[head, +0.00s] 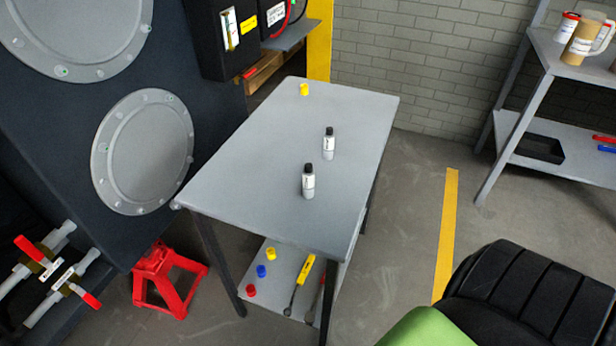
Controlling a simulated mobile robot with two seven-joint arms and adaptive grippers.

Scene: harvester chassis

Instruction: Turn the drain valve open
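Two valves with red lever handles sit on pale pipes at the lower left, in front of the dark machine body. The upper valve's red handle (27,248) points up and left, across its pipe (60,235). The lower valve's red handle (86,296) points down and right, across its pipe (42,311). Small white tags (62,279) hang by the valves; their writing is too small to read, so I cannot tell which is the drain valve. Neither of my grippers is in view.
A red jack stand (168,280) stands right of the valves. A grey table (250,150) with two small bottles (308,182) and a yellow cap (304,89) fills the middle. A black ribbed tyre-like shape (520,300) blocks the lower right.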

